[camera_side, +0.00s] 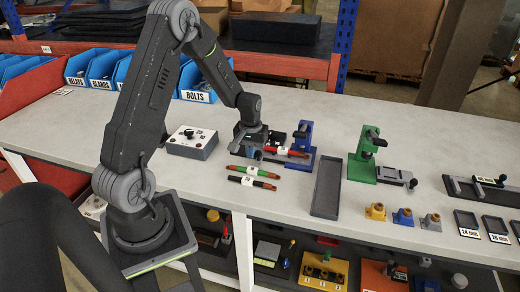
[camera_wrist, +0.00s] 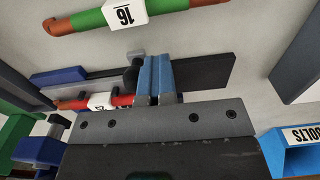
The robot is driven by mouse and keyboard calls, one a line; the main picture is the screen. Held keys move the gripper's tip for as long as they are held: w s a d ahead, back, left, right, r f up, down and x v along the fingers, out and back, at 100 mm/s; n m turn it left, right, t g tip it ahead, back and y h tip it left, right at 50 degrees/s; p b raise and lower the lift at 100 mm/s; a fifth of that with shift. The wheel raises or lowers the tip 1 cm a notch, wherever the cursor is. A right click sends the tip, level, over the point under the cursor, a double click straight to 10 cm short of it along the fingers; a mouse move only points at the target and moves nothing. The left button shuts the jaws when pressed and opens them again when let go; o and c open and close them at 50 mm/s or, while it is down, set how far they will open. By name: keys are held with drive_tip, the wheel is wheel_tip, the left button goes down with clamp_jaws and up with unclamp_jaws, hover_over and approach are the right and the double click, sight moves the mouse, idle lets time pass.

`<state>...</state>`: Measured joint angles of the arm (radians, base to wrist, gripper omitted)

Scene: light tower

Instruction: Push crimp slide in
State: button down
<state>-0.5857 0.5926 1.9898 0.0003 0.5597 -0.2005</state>
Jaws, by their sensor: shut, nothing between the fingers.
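The blue crimp stand (camera_side: 303,142) stands upright in the side view, with a red cable (camera_side: 291,151) lying at its left. In the wrist view its blue base (camera_wrist: 62,76) and grey slide (camera_wrist: 105,77) run towards my fingers. A dark round knob (camera_wrist: 133,72) is at the slide's end. My gripper (camera_side: 257,153) is shut and empty at the left of the stand. In the wrist view my blue fingertips (camera_wrist: 155,72) are close beside the knob on its outer side; I cannot tell whether they touch. The red cable, tagged 25 (camera_wrist: 100,101), passes just left of the fingers.
A green cable (camera_side: 254,170) and another cable (camera_side: 251,183) lie in front of the gripper. A grey tray (camera_side: 327,187) and a green stand (camera_side: 364,157) are to the right. A control box (camera_side: 193,142) and blue bins (camera_side: 195,84) are to the left.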

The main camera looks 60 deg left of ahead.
drive_tip(key=shift+r, duration=0.1)
idle(0.3)
drive_tip(key=shift+s+a+r, duration=0.3)
drive_tip(key=shift+r, duration=0.2)
drive_tip(key=shift+s+a+r, duration=0.25)
drive_tip(key=shift+r, duration=2.7)
drive_tip(key=shift+r, duration=0.1)
wheel_tip(320, 180, up, 13)
drive_tip(key=s+d+r+m+t, duration=0.1)
drive_tip(key=s+d+r+m, duration=0.15)
drive_tip(key=d, duration=0.45)
drive_tip(key=s+d+r+m+t, duration=0.1)
drive_tip(key=s+d+r+m, duration=0.15)
drive_tip(key=d, duration=0.45)
drive_tip(key=s+d+m+t, duration=0.3)
drive_tip(key=s+d+m, duration=0.1)
drive_tip(key=s+d, duration=0.5)
drive_tip(key=shift+s+d+t, duration=0.15)
drive_tip(key=shift+d+t, duration=0.15)
drive_tip(key=shift+d, duration=0.1)
